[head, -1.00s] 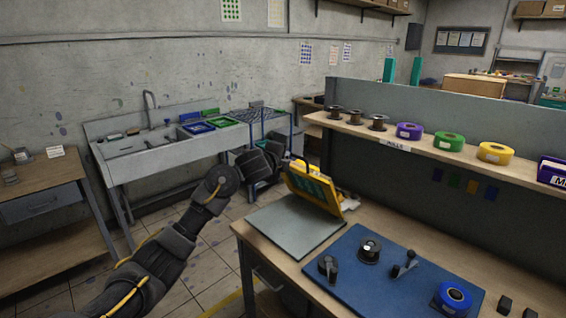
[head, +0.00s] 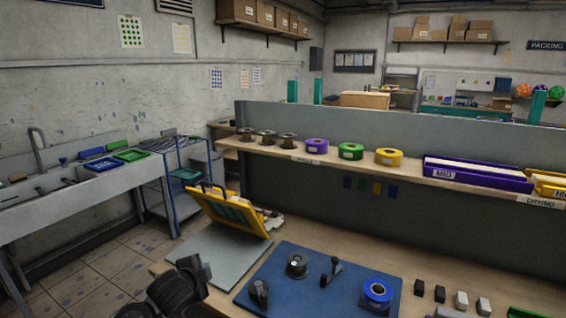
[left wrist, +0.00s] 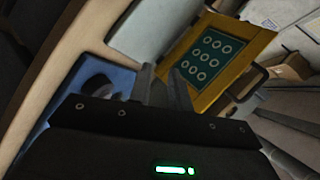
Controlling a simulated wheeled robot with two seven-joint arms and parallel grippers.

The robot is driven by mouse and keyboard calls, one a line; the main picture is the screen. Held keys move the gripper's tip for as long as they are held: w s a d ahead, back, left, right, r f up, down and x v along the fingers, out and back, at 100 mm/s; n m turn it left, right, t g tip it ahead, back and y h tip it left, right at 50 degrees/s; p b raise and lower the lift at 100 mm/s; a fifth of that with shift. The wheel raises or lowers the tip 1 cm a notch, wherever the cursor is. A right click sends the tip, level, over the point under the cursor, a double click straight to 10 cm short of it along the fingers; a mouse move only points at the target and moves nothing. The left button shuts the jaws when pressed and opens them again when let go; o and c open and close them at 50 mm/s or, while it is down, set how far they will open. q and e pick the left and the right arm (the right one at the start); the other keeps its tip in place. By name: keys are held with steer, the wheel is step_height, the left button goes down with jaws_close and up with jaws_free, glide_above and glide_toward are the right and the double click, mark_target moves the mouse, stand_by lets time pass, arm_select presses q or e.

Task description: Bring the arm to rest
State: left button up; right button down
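My left arm comes in low at the left of the head view, over the front of the workbench (head: 215,302). Its gripper is hard to make out there. In the left wrist view the two grey fingers of my left gripper (left wrist: 162,80) stand apart with nothing seen between them. Beyond them are the yellow screen frame (left wrist: 240,48) with its ringed teal panel and part of the blue mat (left wrist: 62,98). In the head view the frame (head: 230,222) stands tilted up behind a grey plate (head: 218,252). My right gripper is in neither view.
The blue mat (head: 262,272) carries dark spools, a small lever tool (head: 332,270) and a blue tape roll (head: 376,292). Small blocks (head: 440,292) lie to the right. A shelf (head: 270,155) with rolls and bins runs behind. A sink (head: 75,195) stands at the left.

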arm_select(q)
steer(key=s+f+n+g, duration=0.25)
steer(key=s+f, duration=0.35)
steer(key=s, duration=0.3)
steer(key=s+f+n+g, duration=0.1)
steer(key=s+f+n, duration=0.2)
steer(key=s+f, duration=0.45)
steer(key=s+a+f+n+g, duration=0.15)
steer(key=s+n, duration=0.25)
steer(key=s, duration=0.9)
steer(key=s+f+n+g, duration=0.2)
steer(key=s+n+g, duration=0.1)
steer(key=s, duration=1)
step_height(320, 180, down, 26)
steer(key=s+g, duration=0.1)
steer(key=s+a+f+g+b, duration=0.1)
steer(key=s+a+f, duration=0.2)
steer(key=s+f, duration=1.3)
steer(key=shift+s+f+g+y, duration=0.3)
steer(key=shift+f, duration=0.2)
